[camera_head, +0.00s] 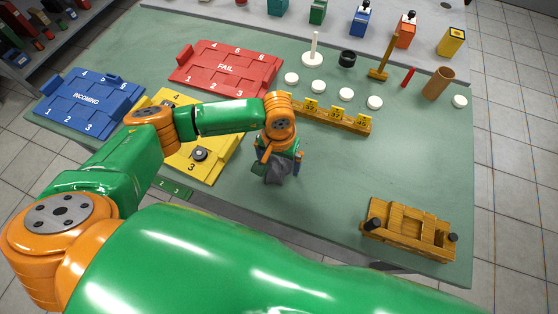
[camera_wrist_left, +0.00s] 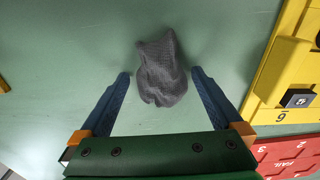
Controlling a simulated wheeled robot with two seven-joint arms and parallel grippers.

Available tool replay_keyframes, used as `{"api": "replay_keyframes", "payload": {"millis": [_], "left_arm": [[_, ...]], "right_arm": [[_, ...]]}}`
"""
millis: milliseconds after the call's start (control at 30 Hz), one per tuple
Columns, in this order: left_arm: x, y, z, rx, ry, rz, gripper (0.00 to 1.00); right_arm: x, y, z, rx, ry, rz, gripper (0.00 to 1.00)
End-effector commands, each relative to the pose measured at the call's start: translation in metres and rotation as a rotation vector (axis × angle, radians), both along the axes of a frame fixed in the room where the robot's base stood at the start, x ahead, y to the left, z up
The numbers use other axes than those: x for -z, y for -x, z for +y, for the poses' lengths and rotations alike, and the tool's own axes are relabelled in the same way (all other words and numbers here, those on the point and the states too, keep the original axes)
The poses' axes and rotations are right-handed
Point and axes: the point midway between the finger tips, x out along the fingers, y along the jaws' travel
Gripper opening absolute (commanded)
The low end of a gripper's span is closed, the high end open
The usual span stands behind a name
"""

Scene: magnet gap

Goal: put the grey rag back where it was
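The grey rag (camera_head: 277,173) is a small crumpled dark cloth on the green table near its middle, partly hidden by my left gripper (camera_head: 279,159) in the head view. In the left wrist view the rag (camera_wrist_left: 161,68) lies between the two blue fingertips of my left gripper (camera_wrist_left: 161,74). The fingers are spread, with a narrow gap on either side of the rag. My left gripper is open and points down over it. My right gripper is not in view.
Yellow tray (camera_head: 190,165), red FAIL tray (camera_head: 228,68) and blue INCOMING tray (camera_head: 88,100) lie left of the rag. A numbered wooden rack (camera_head: 330,118) stands behind, and a wooden box (camera_head: 408,228) at front right. The table between rag and box is clear.

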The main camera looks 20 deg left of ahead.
Motion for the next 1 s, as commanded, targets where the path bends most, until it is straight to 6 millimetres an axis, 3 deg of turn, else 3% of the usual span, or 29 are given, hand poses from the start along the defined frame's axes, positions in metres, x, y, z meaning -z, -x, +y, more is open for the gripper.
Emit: {"api": "replay_keyframes", "payload": {"millis": [300,700,833,1000], "left_arm": [[-0.010,-0.001,0.000,0.000,0.001,-0.002,1.00],[-0.104,0.000,0.000,0.001,0.001,-0.006,1.00],[-0.120,0.001,0.001,0.001,0.000,-0.002,1.00],[-0.124,0.001,0.001,0.001,0.000,0.000,1.00]], "right_arm": [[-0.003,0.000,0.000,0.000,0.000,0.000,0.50],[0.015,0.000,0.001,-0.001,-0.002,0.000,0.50],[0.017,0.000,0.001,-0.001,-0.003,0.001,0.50],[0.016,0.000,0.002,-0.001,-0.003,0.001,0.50]]}}
